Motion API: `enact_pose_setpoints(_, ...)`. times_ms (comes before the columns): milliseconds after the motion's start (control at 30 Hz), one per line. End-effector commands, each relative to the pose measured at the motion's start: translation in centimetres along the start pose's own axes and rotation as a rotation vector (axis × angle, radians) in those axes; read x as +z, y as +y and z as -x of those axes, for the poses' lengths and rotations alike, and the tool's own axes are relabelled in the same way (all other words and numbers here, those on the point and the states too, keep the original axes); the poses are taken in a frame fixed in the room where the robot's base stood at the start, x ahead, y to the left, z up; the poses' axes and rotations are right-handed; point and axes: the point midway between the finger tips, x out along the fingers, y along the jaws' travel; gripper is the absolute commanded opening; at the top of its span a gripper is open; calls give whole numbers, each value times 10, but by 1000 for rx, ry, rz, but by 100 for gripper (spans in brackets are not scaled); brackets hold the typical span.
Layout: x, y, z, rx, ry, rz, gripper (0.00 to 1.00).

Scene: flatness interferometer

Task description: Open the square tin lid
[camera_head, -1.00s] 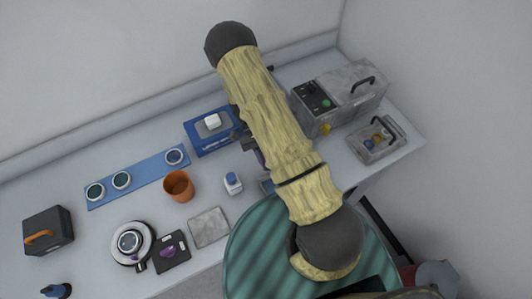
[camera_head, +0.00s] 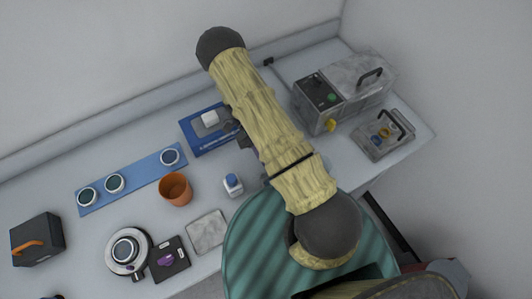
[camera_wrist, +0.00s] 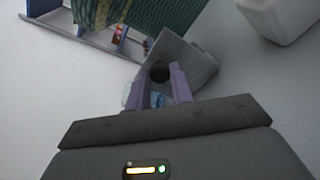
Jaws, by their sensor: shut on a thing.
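In the wrist view my gripper (camera_wrist: 158,82) is shut on a dark round knob on a grey square lid (camera_wrist: 187,66). The lid looks tilted in the picture, and I cannot tell whether it touches the tin. A small patch of blue shows between the fingers, but I cannot tell what it is. In the head view my arm covers the fingers and the lid. The square tin cannot be made out there.
A white bottle with a blue cap (camera_head: 233,185) and an orange cup (camera_head: 175,189) stand left of my arm. A blue box (camera_head: 201,137) is behind. A grey machine (camera_head: 344,91) and a tray with a handle (camera_head: 384,136) are at the right. A grey square pad (camera_head: 207,231) lies in front.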

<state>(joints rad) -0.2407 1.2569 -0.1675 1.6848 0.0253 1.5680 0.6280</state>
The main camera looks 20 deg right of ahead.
Motion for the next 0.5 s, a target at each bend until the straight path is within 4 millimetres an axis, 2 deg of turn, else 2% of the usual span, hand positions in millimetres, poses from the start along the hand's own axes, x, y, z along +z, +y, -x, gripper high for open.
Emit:
enact_pose_setpoints(67,0,0,1,-1,2,0,0)
enact_pose_setpoints(100,0,0,1,-1,2,0,30)
enact_pose_setpoints(167,0,0,0,-1,2,0,42)
enact_pose_setpoints(200,0,0,0,-1,2,0,45)
enact_pose_setpoints(500,1,1,0,-1,1,0,45)
